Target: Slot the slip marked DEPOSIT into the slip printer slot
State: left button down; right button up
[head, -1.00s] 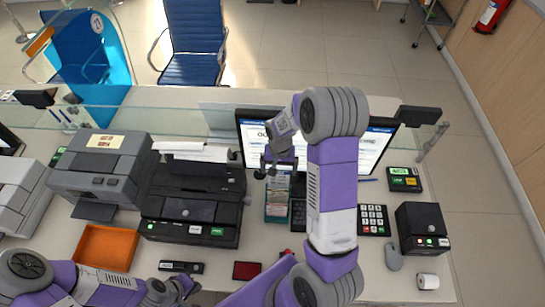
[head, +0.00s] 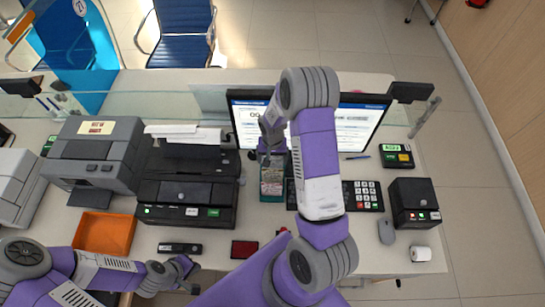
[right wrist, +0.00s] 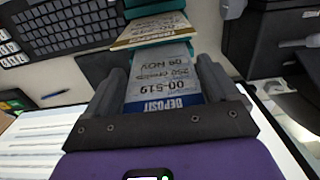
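The slip marked DEPOSIT (right wrist: 165,82) is a grey-white slip with a blue printed band, upside down in the right wrist view. My right gripper (right wrist: 163,95) has its dark fingers apart, one on each side of the slip; I see no clear grip. Other slips stand behind it in a teal holder (head: 271,191), with my right gripper (head: 272,158) over the holder's far end in the head view. Two printer-like machines stand left: a black one (head: 187,190) and a grey one (head: 90,150); I cannot tell which has the slot. My left gripper (head: 190,275) is low at left, its fingers unclear.
A monitor (head: 355,125) stands behind the holder, partly hidden by my right arm. A keypad (head: 362,195), a mouse (head: 386,231) and a small black machine (head: 415,202) are to the right. An orange tray (head: 104,233), a black device (head: 180,248) and a red pad (head: 244,249) lie in front.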

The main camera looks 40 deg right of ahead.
jog(key=shift+c, duration=0.9)
jog(key=o, duration=0.3)
jog(key=shift+c, duration=0.6)
notch_tip(320, 180, up, 12)
jog(key=p, duration=0.3)
jog(key=shift+f, duration=0.25)
